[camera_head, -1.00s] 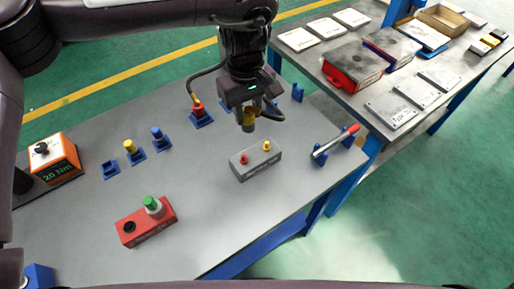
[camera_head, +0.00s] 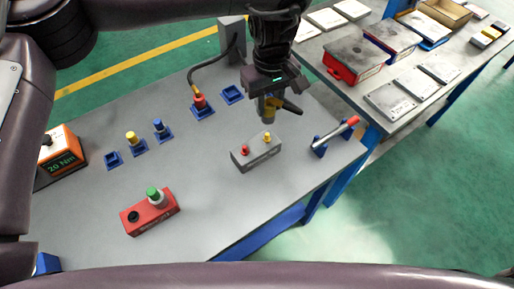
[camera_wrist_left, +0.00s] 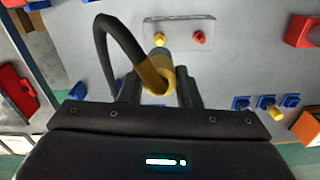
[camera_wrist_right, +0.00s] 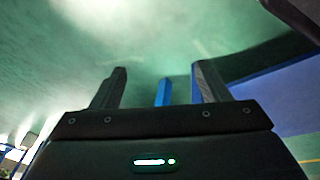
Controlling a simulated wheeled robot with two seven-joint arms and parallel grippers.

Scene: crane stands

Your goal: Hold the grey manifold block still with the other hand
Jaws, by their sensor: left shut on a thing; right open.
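The grey manifold block (camera_head: 256,152) lies on the grey bench with a red fitting and a yellow fitting on top. It also shows in the left wrist view (camera_wrist_left: 180,32). My left gripper (camera_head: 268,112) is above and behind the block, apart from it. It is shut on a yellow-collared coupling (camera_wrist_left: 155,74) with a black hose curving away. My right gripper (camera_wrist_right: 160,72) shows only in its wrist view, open and empty, with floor and a blue post beyond its fingers. Nothing is touching the block.
A red-capped hose end (camera_head: 200,102) sits in a blue stand behind left. A red-handled tool (camera_head: 340,132) rests on blue stands to the right. A red block (camera_head: 150,215) lies front left, near an orange 20 Nm box (camera_head: 60,155). Bench around the manifold block is clear.

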